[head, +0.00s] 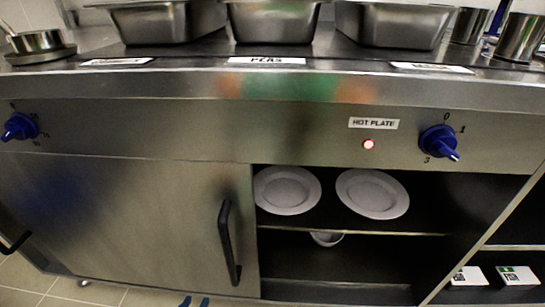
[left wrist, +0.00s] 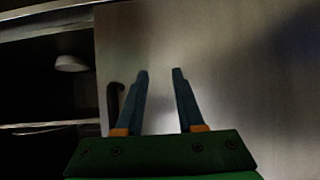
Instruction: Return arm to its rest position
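My left gripper (head: 194,301) shows only as two blue fingertips at the bottom edge of the head view. In the left wrist view (left wrist: 160,73) its two blue fingers are spread apart with nothing between them. They point toward the steel cabinet door (head: 130,205); I cannot tell how close they are. The door's black handle (head: 229,243) also shows beside the left finger in the left wrist view (left wrist: 115,104). My right gripper is in neither view.
The open cabinet holds two plates (head: 287,190) (head: 372,194) on its upper shelf and a bowl (head: 327,239) below. Steel pans (head: 274,22) stand on the counter above. A blue knob (head: 439,142) sticks out beside the lit red lamp (head: 368,144).

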